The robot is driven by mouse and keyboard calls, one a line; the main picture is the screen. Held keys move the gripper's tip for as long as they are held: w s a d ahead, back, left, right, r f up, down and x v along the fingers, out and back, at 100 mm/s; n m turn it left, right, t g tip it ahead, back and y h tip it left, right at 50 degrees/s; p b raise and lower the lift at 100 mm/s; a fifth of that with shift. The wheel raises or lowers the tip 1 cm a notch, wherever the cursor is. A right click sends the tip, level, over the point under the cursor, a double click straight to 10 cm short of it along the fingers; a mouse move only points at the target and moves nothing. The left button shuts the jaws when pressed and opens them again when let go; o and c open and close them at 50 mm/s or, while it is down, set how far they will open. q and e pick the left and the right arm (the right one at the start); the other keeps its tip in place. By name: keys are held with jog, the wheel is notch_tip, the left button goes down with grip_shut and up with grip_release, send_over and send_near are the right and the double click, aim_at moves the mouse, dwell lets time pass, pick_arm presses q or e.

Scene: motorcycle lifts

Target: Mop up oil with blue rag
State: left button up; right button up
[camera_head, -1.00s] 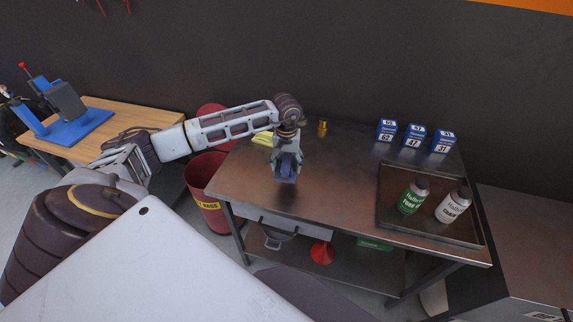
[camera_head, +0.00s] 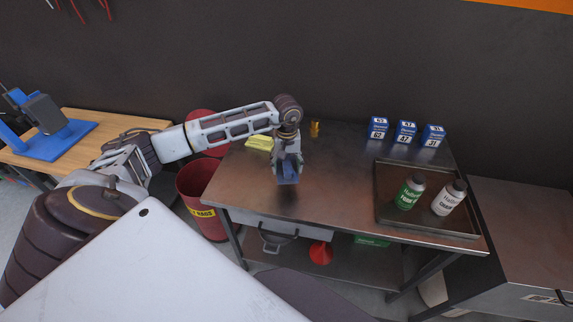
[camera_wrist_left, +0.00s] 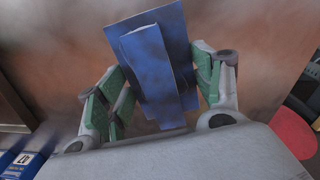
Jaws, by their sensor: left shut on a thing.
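The blue rag (camera_head: 288,178) hangs from my left gripper (camera_head: 287,165) over the left half of the metal table (camera_head: 330,185). In the left wrist view, the folded blue rag (camera_wrist_left: 155,60) lies between the green-padded fingers of the gripper (camera_wrist_left: 160,75), which is shut on it. A dark patch shows on the tabletop just below the rag; I cannot tell whether it is oil or shadow. Whether the rag touches the table is unclear. My right gripper is not in view.
A tray (camera_head: 425,225) with green and white bottles stands at the table's right. Blue numbered boxes (camera_head: 406,133) stand behind it. A yellow cloth (camera_head: 258,143) and small brass-coloured item (camera_head: 314,128) lie at the back left. A red bin (camera_head: 203,210) stands left. The table's middle is clear.

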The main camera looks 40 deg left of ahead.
pick_arm(q)
jog(key=shift+n, duration=0.4)
jog(key=shift+f, duration=0.1)
